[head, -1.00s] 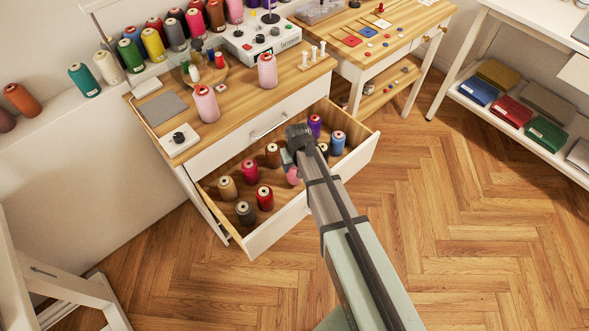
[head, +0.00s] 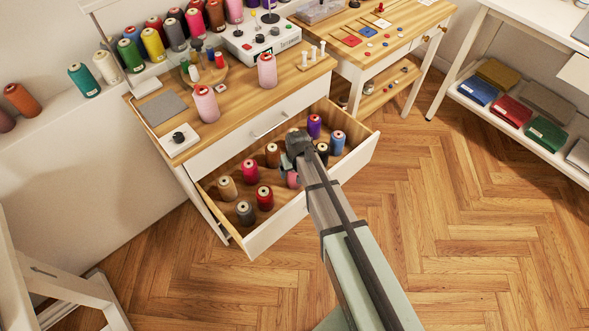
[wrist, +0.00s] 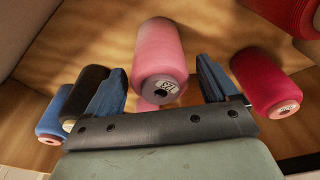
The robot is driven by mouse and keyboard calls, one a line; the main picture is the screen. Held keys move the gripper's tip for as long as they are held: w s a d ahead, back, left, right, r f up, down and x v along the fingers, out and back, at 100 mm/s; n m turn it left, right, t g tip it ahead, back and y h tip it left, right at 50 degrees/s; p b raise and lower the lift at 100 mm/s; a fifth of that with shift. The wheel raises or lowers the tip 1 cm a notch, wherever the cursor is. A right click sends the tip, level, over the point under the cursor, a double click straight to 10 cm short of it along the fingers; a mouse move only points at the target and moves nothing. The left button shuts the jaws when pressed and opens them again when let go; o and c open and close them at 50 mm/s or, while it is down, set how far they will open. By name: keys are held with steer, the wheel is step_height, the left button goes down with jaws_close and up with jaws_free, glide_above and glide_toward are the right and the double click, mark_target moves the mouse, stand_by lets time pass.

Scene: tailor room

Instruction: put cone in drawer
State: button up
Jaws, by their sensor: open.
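A pink cone (head: 291,180) stands in the open drawer (head: 274,232), partly hidden by my gripper (head: 292,162). In the wrist view, the pink cone (wrist: 160,52) lies between the two blue fingers of my gripper (wrist: 160,70). The fingers are apart, with a visible gap on each side of the cone. Two more pink cones, one near the front left (head: 206,104) and one farther back (head: 267,71), stand on the tabletop above the drawer.
Other cones stand around my gripper in the drawer: red (head: 265,198), tan (head: 227,188), grey (head: 245,212), brown (head: 272,155), purple (head: 314,126) and blue (head: 337,143). In the wrist view, a red cone (wrist: 265,82) is close beside the right finger and a black cone (wrist: 86,92) beside the left.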

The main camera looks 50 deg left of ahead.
step_height(320, 180, up, 12)
steer(key=d, duration=0.1)
steer(key=shift+s+d, duration=0.3)
steer(key=shift+s, duration=0.05)
stand_by(0.4)
steer(key=shift+c, duration=0.2)
stand_by(0.9)
